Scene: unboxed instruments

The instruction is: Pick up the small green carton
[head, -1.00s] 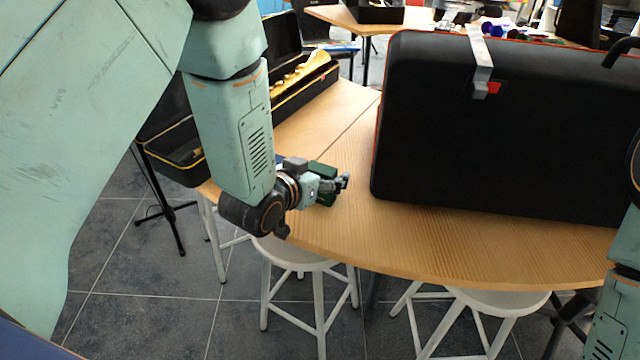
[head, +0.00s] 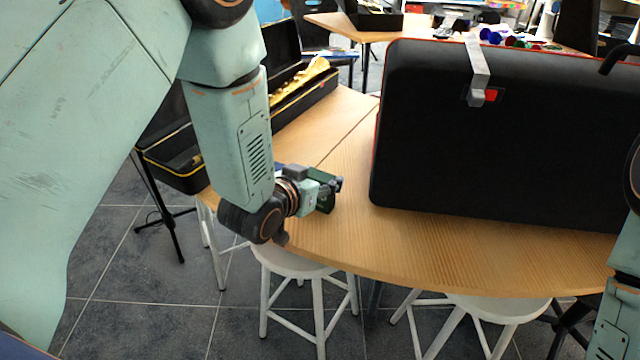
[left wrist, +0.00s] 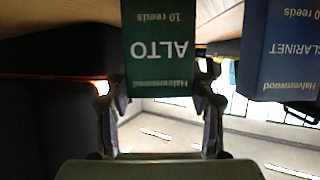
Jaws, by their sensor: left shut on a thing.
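The small green carton (left wrist: 160,48), marked ALTO and 10 reeds, is between the fingers of my left gripper (left wrist: 160,100) in the left wrist view, with its lettering upside down. A finger touches each side, so the gripper is shut on it. In the head view the carton (head: 326,203) is a small dark green block at the left gripper (head: 335,190), over the left part of the wooden table, partly hidden by the gripper. I cannot tell whether it touches the tabletop. My right gripper is not in view; only part of the right arm shows at the right edge.
A blue clarinet reed carton (left wrist: 285,50) stands right beside the green one in the wrist view. A large black case (head: 500,140) stands on the table (head: 440,240) to the right. An open case with a brass instrument (head: 305,80) lies behind. Stools (head: 300,262) stand below.

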